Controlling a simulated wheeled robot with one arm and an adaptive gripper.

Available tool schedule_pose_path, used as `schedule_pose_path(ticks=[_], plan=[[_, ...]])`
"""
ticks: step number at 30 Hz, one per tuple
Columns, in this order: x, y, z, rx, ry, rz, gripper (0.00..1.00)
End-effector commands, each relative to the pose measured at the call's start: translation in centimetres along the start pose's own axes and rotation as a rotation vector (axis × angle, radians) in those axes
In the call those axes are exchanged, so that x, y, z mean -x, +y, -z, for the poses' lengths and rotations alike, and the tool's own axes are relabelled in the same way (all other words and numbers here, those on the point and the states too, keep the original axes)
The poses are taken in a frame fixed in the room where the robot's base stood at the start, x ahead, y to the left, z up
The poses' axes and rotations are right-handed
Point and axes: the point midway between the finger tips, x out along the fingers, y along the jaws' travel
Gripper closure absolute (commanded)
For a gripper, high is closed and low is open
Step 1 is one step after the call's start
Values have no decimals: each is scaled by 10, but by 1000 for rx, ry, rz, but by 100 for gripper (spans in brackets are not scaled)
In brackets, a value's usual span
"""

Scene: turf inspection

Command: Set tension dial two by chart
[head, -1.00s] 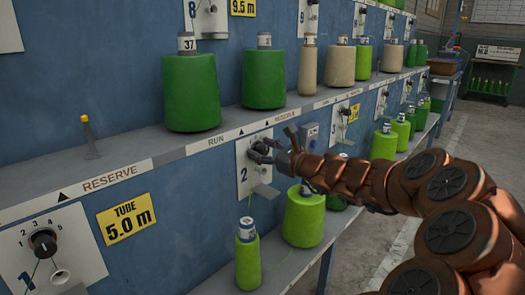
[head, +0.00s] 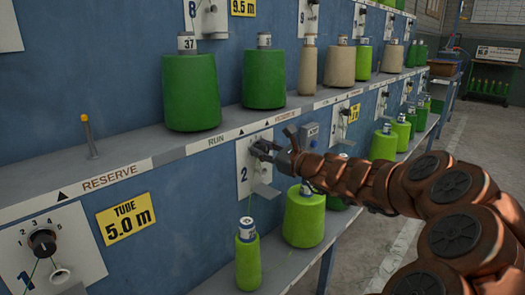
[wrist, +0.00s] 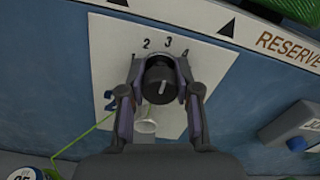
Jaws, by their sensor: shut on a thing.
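Tension dial two is a black round knob (wrist: 160,88) on a white plate (wrist: 105,65) with printed numbers; 2, 3 and 4 show above it in the wrist view. A short pale mark on its face stands near upright, roughly toward 3. My gripper (wrist: 161,68) is shut on the knob, one finger on each side. In the head view my gripper (head: 271,152) reaches plate two (head: 243,178) from the right and mostly covers the knob. A pale guide ring (wrist: 146,120) sits just below the knob, partly hidden. No chart is readable.
Dial one (head: 43,242) is at lower left, beside a yellow "TUBE 5.0 m" label (head: 126,217). A shelf (head: 120,163) with green and beige cones runs above. Green cones (head: 303,217) stand below. A grey box (wrist: 293,128) is right of the plate.

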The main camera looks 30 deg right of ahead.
Motion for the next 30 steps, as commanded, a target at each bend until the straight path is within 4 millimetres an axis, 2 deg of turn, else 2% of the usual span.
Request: schedule_pose_path(ticks=[21, 30], plan=[[0, 1, 2, 503, -2, 2, 100], [0, 1, 0, 629, -2, 2, 100]])
